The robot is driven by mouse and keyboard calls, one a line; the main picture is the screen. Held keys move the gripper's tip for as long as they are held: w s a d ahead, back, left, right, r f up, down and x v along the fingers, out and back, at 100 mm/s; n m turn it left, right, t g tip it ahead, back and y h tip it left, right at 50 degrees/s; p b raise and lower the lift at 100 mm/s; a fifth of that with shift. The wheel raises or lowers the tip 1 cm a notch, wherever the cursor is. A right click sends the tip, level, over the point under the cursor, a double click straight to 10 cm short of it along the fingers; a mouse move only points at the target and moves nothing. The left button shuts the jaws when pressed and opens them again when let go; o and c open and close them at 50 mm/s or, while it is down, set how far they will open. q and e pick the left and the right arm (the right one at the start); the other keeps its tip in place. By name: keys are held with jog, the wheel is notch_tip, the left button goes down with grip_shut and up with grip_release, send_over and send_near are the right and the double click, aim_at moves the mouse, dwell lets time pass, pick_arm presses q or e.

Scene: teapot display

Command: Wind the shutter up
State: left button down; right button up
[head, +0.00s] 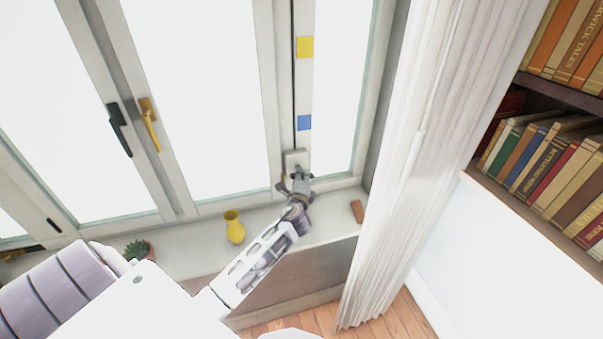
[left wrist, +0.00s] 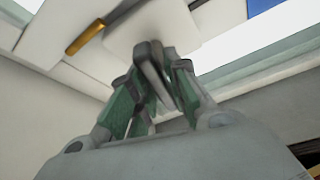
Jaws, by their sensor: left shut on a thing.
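A pale winder box (head: 295,158) sits low on the white window post, with a dark strap or cord (head: 293,80) running up from it. My left gripper (head: 298,180) is at the lower part of this box. In the left wrist view the fingers (left wrist: 158,85) are closed around a grey winder handle (left wrist: 150,62) just in front of the white box plate (left wrist: 150,25). The fingers hide most of the handle. No lowered shutter shows over the bright panes. My right gripper is not in view.
A yellow square (head: 305,47) and a blue square (head: 304,122) mark the post. On the sill stand a yellow vase (head: 235,227), a cactus (head: 138,250) and a reddish-brown block (head: 357,211). A white curtain (head: 410,150) and bookshelf (head: 560,110) are at the right.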

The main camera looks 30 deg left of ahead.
pick_arm(q)
jog(key=shift+r+m+p, duration=0.1)
jog(key=shift+m+p, duration=0.4)
jog(key=shift+p, duration=0.1)
jog(key=shift+g, duration=0.3)
jog(key=shift+m+g, duration=0.5)
jog(key=shift+m, duration=0.5)
jog(key=c, duration=1.4)
grip_release()
jog(key=shift+v, duration=6)
jog(key=shift+o, duration=0.5)
jog(key=shift+w+d, duration=0.1)
